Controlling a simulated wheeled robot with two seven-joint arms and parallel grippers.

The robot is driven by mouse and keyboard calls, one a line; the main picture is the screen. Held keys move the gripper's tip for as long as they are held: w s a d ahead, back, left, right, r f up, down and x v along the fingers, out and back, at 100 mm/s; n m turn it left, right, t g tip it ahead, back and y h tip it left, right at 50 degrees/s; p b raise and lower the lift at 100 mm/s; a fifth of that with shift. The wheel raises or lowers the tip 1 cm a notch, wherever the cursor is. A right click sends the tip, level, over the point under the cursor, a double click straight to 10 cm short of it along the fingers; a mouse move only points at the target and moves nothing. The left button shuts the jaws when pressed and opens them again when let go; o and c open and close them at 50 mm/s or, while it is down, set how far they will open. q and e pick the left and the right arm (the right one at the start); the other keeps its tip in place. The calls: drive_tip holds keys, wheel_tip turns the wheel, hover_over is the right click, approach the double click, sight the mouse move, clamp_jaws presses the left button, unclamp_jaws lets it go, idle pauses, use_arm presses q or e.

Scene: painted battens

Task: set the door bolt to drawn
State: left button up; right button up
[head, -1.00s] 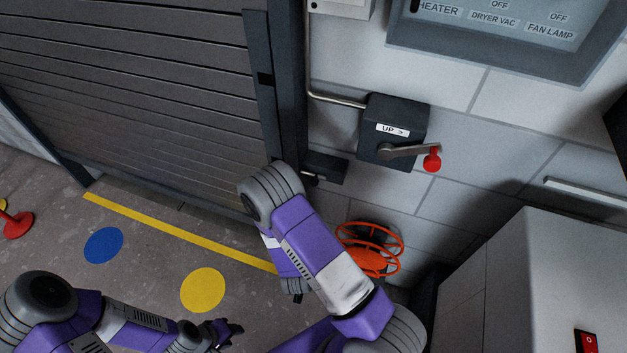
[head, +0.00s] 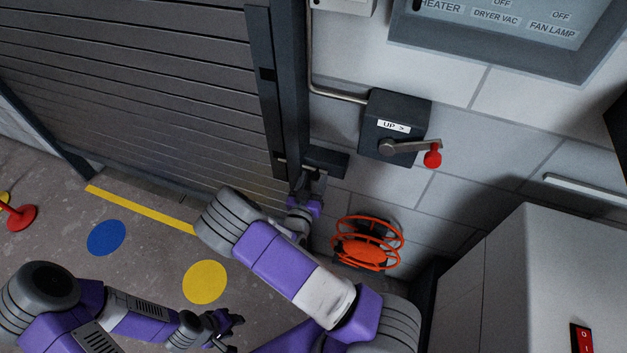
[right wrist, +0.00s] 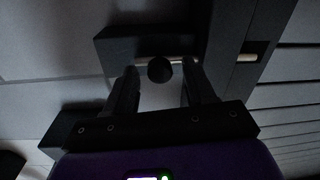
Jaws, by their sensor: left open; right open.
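The door bolt's dark housing (head: 328,161) is on the wall beside the dark door frame, low down. In the right wrist view the housing (right wrist: 140,42) is above a pale bolt rod (right wrist: 180,61) with a round dark knob (right wrist: 159,69). My right gripper (head: 310,178) is at the bolt, its fingers open. In the right wrist view the right gripper (right wrist: 160,72) has one finger on each side of the knob, with gaps showing. Whether the rod enters the frame is unclear. My left gripper (head: 232,322) is open and empty, low over the floor.
The slatted shutter door (head: 130,80) fills the left. A black crank box (head: 395,125) with a red-knobbed handle is above right of the bolt. An orange reel (head: 367,243) is below it. A white cabinet (head: 540,270) stands at right.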

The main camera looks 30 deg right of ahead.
drive_tip(key=shift+w+d, duration=0.2)
drive_tip(key=shift+d, duration=0.05)
clamp_jaws()
